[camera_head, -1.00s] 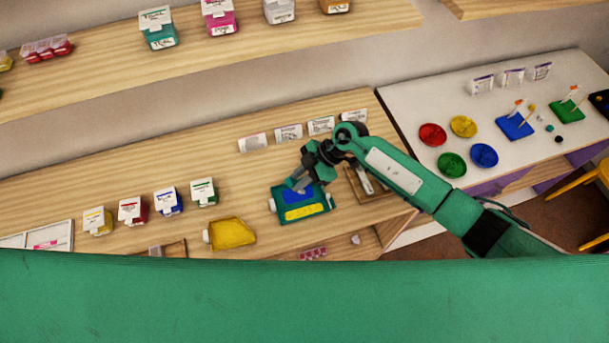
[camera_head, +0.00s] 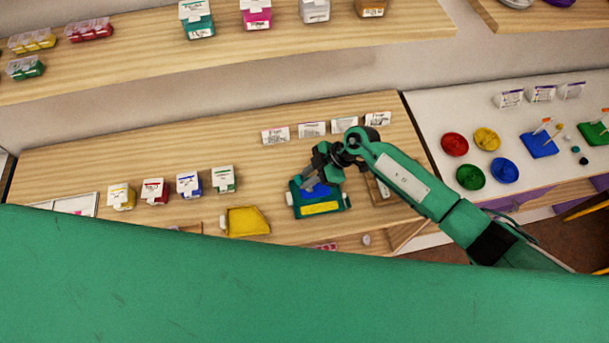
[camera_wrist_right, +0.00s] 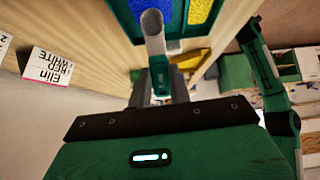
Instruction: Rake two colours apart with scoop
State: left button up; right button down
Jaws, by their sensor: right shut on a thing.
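A green tray (camera_head: 295,211) lies on the wooden table with a blue bead patch (camera_head: 322,191) at its back and a yellow bead patch (camera_head: 320,208) at its front. My right gripper (camera_head: 309,181) is over the tray's back part, by the blue beads. It is shut on the scoop (camera_wrist_right: 153,32), whose grey rounded end points toward the tray. I cannot tell whether the scoop touches the beads. My left gripper is not in view.
A yellow tray (camera_head: 247,221) lies left of the green one. Several small labelled boxes (camera_head: 189,184) stand further left. Label cards (camera_head: 312,129) stand behind. A wooden tray (camera_head: 380,190) sits right, partly under my arm. The middle back of the table is clear.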

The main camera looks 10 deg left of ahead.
jog(key=shift+w+d+p, duration=0.15)
jog(key=shift+w+d, duration=0.1)
jog(key=shift+d, duration=0.55)
jog(key=shift+w+d+p, duration=0.15)
jog(key=shift+w+d, duration=0.15)
jog(key=shift+d, duration=0.55)
jog(key=shift+w+d+p, duration=0.15)
jog(key=shift+w+d, duration=0.1)
jog(key=shift+d, duration=0.55)
jog(key=shift+d+r, duration=0.1)
jog(key=shift+r, duration=0.05)
jog(key=shift+r+p, duration=0.35)
jog(key=shift+r, duration=2)
